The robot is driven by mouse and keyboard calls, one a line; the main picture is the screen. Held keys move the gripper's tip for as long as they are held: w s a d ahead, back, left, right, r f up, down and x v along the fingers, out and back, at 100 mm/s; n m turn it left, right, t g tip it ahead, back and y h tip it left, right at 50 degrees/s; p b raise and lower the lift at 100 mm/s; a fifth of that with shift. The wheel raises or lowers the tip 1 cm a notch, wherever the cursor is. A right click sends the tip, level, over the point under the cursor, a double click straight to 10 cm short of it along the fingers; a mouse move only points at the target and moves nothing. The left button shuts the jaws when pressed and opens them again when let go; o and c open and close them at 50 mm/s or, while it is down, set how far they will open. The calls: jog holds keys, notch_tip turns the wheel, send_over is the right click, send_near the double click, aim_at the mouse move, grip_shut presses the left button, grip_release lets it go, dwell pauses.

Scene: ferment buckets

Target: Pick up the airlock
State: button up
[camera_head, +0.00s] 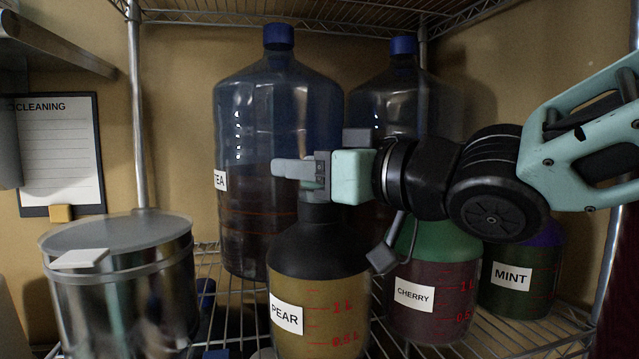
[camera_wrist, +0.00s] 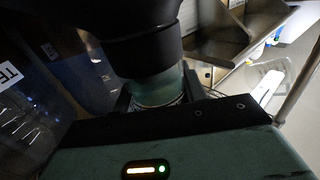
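The pear jug (camera_head: 318,302) stands on the wire shelf, with a dark amber body and a black top. My gripper (camera_head: 293,169) is level with the top of this jug and points left in the head view. A small pale greenish piece, probably the airlock (camera_head: 311,181), shows at the fingers just above the black top. In the wrist view a translucent greenish cylinder, probably the same airlock (camera_wrist: 155,90), lies between my two fingers (camera_wrist: 157,92), below a large black shape. The fingers flank it closely; whether they press on it I cannot tell.
The cherry jug (camera_head: 430,290) and mint jug (camera_head: 522,280) stand to the right. Two large blue-capped carboys, one (camera_head: 277,110) labelled TEA and another (camera_head: 395,95), stand behind. A steel lidded pot (camera_head: 125,290) is at left. A wire shelf (camera_head: 330,12) hangs overhead.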

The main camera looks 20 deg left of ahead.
jog(key=c, duration=0.3)
jog(key=shift+r, duration=0.1)
jog(key=shift+r, duration=0.6)
notch_tip(320, 180, up, 2)
jog(key=shift+r, duration=0.1)
jog(key=shift+p+v, duration=2.6)
jog(key=shift+v, duration=6.3)
